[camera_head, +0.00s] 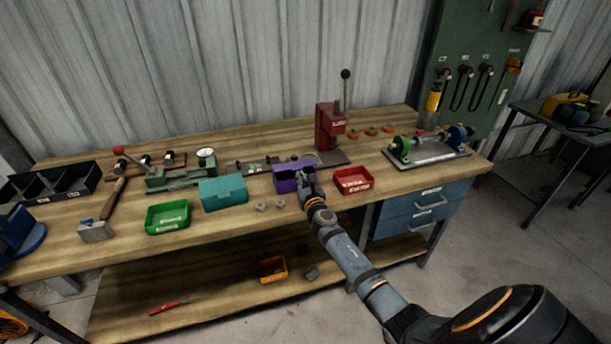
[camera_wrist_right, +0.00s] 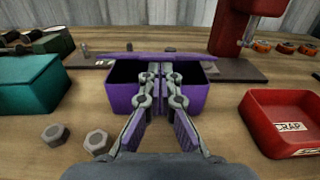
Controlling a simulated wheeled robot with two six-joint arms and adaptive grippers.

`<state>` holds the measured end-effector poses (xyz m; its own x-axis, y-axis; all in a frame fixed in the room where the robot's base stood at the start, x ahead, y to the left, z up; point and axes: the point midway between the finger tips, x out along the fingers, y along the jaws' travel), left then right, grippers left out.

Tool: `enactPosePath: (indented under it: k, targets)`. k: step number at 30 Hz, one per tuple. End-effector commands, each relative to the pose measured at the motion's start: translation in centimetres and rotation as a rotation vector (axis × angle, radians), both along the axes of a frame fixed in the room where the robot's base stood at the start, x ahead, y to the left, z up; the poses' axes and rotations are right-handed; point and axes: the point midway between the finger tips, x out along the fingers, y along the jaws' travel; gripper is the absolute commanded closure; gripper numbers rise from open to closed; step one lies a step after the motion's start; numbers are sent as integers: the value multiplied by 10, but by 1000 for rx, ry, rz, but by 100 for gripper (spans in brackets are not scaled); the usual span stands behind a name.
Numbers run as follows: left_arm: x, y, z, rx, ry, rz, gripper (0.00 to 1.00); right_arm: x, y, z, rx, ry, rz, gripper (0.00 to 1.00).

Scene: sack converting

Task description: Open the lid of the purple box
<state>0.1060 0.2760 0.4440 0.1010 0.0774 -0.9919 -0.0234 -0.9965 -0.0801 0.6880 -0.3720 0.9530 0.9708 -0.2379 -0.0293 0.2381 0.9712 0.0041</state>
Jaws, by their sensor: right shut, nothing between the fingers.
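The purple box (camera_head: 284,184) stands on the wooden workbench, between the teal box and the red tray. In the right wrist view the purple box (camera_wrist_right: 196,101) shows a dark gap above its front wall. Its lid (camera_wrist_right: 120,57) is raised at the back of this gap and seen nearly edge-on. My right gripper (camera_head: 306,176) is at the front of the box. In the wrist view its fingertips (camera_wrist_right: 161,72) are together with nothing between them, in front of the gap below the lid's edge. Whether they touch the lid cannot be told. My left gripper is not in view.
A teal box (camera_head: 223,193) stands left of the purple box and a red tray (camera_head: 353,181) right of it. Two hex nuts (camera_wrist_right: 75,137) lie in front. A red press (camera_head: 329,128) stands behind to the right. A green tray (camera_head: 168,217) is farther left.

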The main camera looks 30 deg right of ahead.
Motion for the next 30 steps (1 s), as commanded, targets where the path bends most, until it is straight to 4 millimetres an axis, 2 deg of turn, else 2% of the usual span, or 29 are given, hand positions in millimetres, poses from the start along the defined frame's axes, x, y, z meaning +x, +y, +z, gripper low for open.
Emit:
enactPosePath:
  k: [6, 15, 22, 30]
  targets:
    - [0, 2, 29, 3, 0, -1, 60, 7, -2, 30, 0, -2, 1, 100]
    - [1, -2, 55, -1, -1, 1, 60, 23, -6, 60, 0, -2, 0, 100]
    - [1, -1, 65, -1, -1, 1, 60, 43, -11, 77, 0, -3, 0, 100]
    - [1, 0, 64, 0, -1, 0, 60, 71, -18, 91, 1, -3, 0, 100]
